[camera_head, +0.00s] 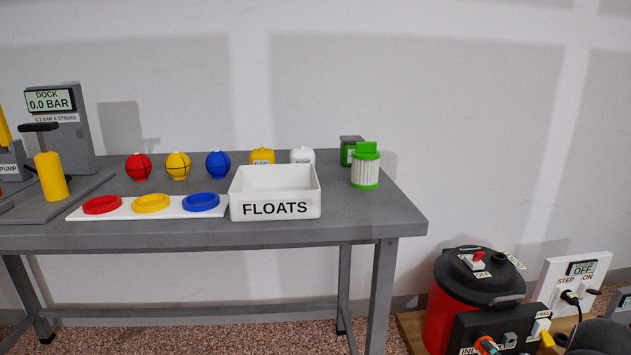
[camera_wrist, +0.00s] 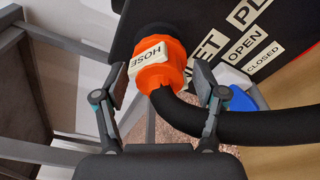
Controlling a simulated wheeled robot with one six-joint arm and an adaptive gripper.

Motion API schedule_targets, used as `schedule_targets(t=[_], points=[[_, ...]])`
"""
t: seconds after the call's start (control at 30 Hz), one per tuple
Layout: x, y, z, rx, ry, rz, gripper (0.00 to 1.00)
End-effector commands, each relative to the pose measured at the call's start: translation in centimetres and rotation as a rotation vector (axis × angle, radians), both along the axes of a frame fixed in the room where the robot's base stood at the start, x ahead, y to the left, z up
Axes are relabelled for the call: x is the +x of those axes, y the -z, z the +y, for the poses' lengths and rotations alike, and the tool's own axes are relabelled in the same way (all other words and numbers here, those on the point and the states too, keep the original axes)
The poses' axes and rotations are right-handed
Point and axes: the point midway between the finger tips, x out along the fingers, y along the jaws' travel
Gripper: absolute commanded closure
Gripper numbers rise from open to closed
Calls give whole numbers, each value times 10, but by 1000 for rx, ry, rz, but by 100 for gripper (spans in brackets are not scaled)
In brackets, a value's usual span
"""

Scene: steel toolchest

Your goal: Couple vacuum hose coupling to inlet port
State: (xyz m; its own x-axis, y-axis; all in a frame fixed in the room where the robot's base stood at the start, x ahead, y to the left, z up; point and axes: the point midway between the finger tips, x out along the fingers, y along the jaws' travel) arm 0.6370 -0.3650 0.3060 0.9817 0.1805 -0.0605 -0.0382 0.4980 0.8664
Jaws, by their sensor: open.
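The orange hose coupling (camera_wrist: 160,70) with a white HOSE label is between my gripper's fingers in the wrist view. A thick black hose (camera_wrist: 245,127) curves from its lower end to the right. A black ring (camera_wrist: 157,34) meets its upper end beside the black panel (camera_wrist: 210,20); I cannot tell whether the coupling is seated on the port. My gripper (camera_wrist: 163,82) is open, one finger on each side of the coupling.
The red vacuum (camera_head: 442,315) stands right of the grey workbench (camera_head: 330,232). A white switch board (camera_head: 550,280) reading OFF is behind it. In the wrist view, a blue part (camera_wrist: 242,100) lies right of the right finger, near OPEN and CLOSED labels. The bench holds balls and a FLOATS bin (camera_head: 275,190).

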Motion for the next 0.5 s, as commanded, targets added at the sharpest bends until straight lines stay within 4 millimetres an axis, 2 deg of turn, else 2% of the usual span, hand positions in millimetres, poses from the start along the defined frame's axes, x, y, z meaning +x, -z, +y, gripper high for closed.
schedule_targets(t=[0.07, 0.1, 0.3, 0.37, 0.5], points=[[0, 0, 0, 0, 0, 0, 29], [0, 0, 0, 0, 0, 0, 34], [0, 0, 0, 0, 0, 0, 84], [0, 0, 0, 0, 0, 0, 98], [0, 0, 0, -1, 0, 0, 100]])
